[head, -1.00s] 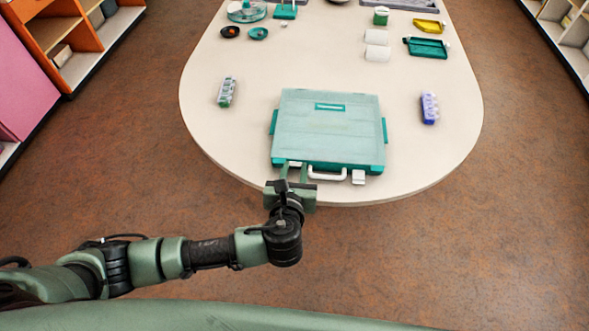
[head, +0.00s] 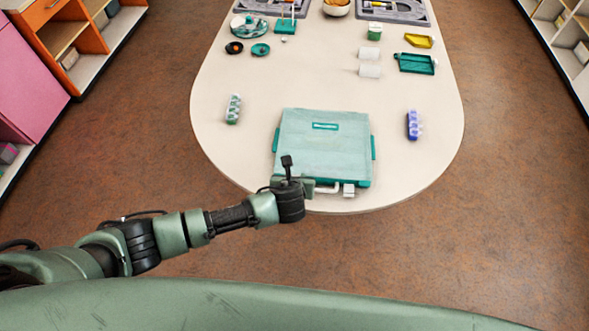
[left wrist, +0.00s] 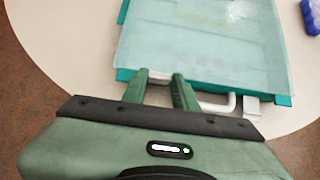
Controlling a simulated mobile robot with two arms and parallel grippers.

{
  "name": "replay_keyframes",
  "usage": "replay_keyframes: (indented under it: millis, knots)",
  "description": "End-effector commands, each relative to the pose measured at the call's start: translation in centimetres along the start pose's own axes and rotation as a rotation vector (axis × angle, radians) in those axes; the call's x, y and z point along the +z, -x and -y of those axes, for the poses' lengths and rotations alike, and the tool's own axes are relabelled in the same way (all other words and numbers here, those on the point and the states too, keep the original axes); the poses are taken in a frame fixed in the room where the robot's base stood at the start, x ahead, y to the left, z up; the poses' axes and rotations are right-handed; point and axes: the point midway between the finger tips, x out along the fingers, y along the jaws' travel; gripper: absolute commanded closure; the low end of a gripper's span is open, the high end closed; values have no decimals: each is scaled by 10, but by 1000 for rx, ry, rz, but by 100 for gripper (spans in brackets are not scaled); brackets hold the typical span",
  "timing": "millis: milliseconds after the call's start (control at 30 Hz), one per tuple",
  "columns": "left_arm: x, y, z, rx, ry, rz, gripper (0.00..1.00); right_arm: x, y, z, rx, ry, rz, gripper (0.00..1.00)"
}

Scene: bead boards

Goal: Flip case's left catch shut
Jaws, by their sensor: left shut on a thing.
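The case (head: 324,150) lies closed on the table, with a pale translucent teal lid and darker teal edges. Its front edge, white handle (head: 328,189) and white right catch (head: 349,190) face me. They also show in the left wrist view, the handle (left wrist: 228,106) and the right catch (left wrist: 251,105). My left gripper (left wrist: 160,77) is at the left part of the case's front edge, its two green fingers a little apart and shut on the left catch, which is mostly hidden between them. In the head view my wrist covers that spot. My right gripper is not in view.
A green-capped bead holder (head: 233,109) stands left of the case and a purple one (head: 413,125) right of it. Trays, white cylinders and small dishes stand farther back.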

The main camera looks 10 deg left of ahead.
Motion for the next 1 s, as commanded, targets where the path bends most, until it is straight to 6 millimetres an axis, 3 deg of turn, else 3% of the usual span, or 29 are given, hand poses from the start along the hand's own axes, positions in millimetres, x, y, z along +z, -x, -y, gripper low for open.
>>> replay_keyframes:
  millis: [33, 300, 900, 933, 1000]
  knots:
    - [8, 4, -1, 3, 1, -29, 100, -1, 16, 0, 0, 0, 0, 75]
    - [10, -3, -1, 2, 0, -151, 100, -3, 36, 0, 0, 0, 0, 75]
    - [10, -5, 0, -1, 2, -194, 100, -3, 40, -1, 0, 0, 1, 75]
    - [10, -5, 0, -1, 2, -194, 69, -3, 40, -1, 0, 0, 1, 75]
    - [10, -5, 0, -1, 2, -194, 50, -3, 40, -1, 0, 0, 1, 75]
